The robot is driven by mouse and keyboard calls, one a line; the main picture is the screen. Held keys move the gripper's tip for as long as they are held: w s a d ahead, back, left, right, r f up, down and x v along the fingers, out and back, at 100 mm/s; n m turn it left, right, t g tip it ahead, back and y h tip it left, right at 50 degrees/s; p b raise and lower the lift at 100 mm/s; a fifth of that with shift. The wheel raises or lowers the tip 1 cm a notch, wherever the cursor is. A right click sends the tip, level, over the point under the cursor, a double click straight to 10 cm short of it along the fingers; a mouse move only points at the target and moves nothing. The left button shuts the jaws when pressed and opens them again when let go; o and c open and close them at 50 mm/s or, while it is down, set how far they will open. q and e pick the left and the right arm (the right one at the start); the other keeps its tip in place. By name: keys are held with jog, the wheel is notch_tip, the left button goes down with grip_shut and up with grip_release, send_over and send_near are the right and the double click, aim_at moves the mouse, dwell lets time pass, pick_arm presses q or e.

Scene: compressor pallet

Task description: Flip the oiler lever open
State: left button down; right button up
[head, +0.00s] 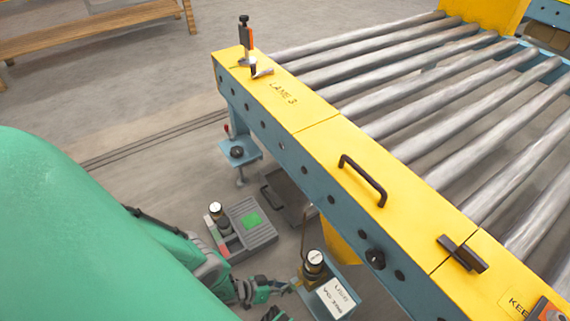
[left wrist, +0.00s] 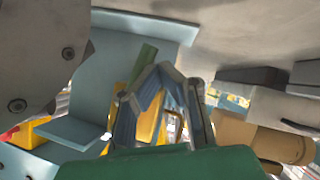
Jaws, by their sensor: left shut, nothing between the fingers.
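The oiler (head: 313,263), a brass-coloured cylinder with a pale round top, stands at the lower middle of the head view by the blue frame. A tan cylinder (left wrist: 262,135), probably the oiler body, lies right of the fingers there. I do not see my right gripper.
A white label plate (head: 338,297) is beside the oiler. The yellow-topped conveyor rail (head: 330,150) with a dark handle (head: 363,180) runs above on the right.

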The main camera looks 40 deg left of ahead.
pick_arm(q)
jog(key=shift+s+d+f, duration=0.15)
jog(key=shift+d+f, duration=0.05)
jog(key=shift+f, duration=0.1)
jog(key=shift+d, duration=0.25)
dwell(0.4)
jog(key=shift+a, duration=0.1)
